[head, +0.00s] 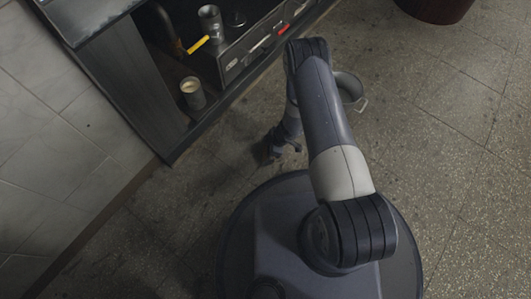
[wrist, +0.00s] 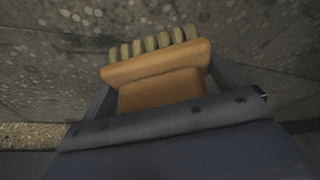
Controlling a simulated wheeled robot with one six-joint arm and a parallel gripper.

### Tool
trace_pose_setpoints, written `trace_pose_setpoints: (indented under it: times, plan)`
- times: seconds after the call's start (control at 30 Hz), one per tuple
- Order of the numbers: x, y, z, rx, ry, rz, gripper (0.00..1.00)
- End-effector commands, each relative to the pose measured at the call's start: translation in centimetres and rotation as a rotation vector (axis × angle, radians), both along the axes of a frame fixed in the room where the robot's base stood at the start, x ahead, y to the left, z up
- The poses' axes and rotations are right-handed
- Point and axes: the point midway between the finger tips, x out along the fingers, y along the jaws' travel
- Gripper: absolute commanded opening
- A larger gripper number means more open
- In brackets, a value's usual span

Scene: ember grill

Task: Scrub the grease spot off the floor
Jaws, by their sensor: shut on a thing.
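My gripper (head: 278,152) is low over the floor, between my base and the counter. In the wrist view it is shut on an orange-brown scrub brush (wrist: 155,70). A row of pale bristle tufts (wrist: 152,43) points away from the gripper toward the floor. I cannot tell if the bristles touch the floor. The brush is hard to make out in the head view. A dark smudge (wrist: 95,42) shows on the floor beside the bristles in the wrist view; I cannot tell if it is the grease spot or a shadow.
A dark counter with an open shelf (head: 225,92) stands at the upper left, holding a metal cup (head: 210,20), a yellow-handled thing (head: 198,45) and a small cup (head: 192,92). A dark red round container (head: 436,8) stands at the top right. The speckled tile floor (head: 460,130) is clear on the right.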

Motion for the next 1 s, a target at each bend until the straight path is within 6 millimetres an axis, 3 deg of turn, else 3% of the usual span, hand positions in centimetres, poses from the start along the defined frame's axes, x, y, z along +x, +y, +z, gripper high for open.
trace_pose_setpoints:
  times: [1.0]
  plan:
    - [4.7, -3.6, -0.2, 0.001, -0.002, -0.002, 0.76]
